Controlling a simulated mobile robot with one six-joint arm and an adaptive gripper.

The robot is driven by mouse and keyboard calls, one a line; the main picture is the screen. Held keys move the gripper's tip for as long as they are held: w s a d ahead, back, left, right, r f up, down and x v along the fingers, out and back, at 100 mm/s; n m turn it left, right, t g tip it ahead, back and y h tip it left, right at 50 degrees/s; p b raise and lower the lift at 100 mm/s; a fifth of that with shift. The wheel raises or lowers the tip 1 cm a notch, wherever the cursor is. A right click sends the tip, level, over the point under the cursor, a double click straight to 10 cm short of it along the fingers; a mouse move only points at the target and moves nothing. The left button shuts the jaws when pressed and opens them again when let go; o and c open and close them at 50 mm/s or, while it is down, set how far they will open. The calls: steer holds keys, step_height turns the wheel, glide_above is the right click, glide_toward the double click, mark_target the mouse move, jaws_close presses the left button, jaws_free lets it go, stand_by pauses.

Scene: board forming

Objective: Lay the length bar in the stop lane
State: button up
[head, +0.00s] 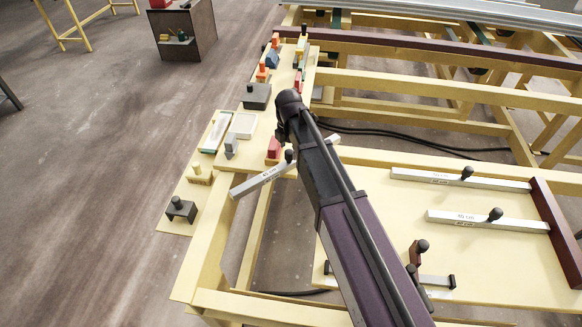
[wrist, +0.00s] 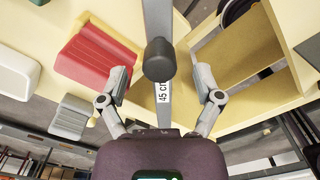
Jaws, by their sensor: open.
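A pale metal length bar (head: 262,181) with a dark round knob lies at the edge of the left tool board in the head view, partly behind my arm. In the wrist view the bar (wrist: 158,18) runs upright through the middle, its label reading 45 cm. Its dark knob (wrist: 160,60) stands between my fingers. My gripper (wrist: 160,84) is open around the knob, with a gap on both sides. In the head view my arm hides the gripper. On the right board (head: 490,283), two labelled bars (head: 460,181) (head: 487,222) lie near a maroon stop strip (head: 553,229). I cannot tell which lane is the stop lane.
A red block (wrist: 96,62) lies left of the bar, with a grey ridged block (wrist: 76,110) below it. Several knobbed tools line the left board. A dark clamp-like piece (head: 437,281) is at the right board's front. Yellow frame beams surround open gaps.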

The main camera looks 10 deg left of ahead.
mark_target(289, 160)
steer(key=shift+f+b, duration=1.4)
steer(key=shift+f, duration=0.3)
jaws_close()
